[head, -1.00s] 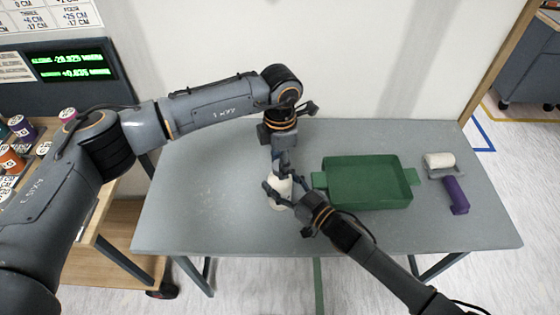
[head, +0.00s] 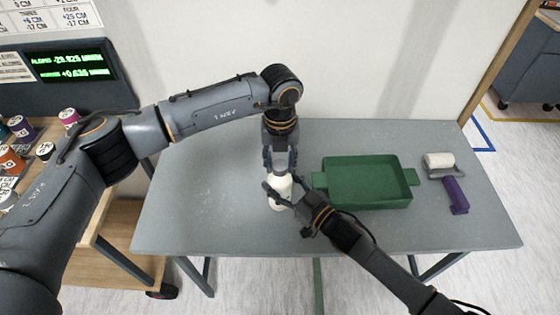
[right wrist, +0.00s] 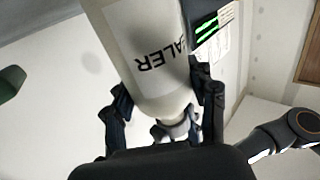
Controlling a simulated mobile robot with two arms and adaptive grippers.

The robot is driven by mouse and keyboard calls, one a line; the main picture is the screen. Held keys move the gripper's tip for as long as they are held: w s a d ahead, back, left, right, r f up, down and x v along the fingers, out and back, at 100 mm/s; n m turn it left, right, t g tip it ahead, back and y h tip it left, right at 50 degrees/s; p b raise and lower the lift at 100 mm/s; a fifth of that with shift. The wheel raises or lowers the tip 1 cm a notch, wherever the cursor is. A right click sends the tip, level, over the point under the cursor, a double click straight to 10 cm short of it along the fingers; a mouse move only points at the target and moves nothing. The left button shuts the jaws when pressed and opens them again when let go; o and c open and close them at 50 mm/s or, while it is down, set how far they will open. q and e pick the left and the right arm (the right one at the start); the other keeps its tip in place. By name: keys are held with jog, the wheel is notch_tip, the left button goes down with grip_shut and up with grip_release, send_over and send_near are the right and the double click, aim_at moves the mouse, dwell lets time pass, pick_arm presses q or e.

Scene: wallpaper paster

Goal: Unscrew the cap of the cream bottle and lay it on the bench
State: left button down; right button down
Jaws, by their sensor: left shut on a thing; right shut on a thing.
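The cream bottle (head: 280,188) stands upright on the bench (head: 220,220), left of the green tray. My right gripper (head: 284,198) is shut around its body from the front right. In the right wrist view the bottle (right wrist: 150,55) fills the top middle, upside down in the picture, with the letters "ALER" showing between the fingers. My left gripper (head: 280,168) points straight down over the bottle and is shut on the cap at its top. The cap is mostly hidden by the fingers in the head view.
The green tray (head: 325,181) sits just right of the bottle, close to my right arm. A roller with a purple handle (head: 455,194) lies at the bench's right. The bench's left part is clear. A shelf with several small pots (head: 68,117) stands at the far left.

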aim_at(280, 165)
pick_arm(q)
jog(key=shift+r, duration=0.15)
jog(key=shift+r, duration=0.95)
jog(key=shift+r, duration=0.1)
jog(key=shift+r, duration=1.95)
pick_arm(e)
jog(key=shift+c, duration=1.8)
grip_release()
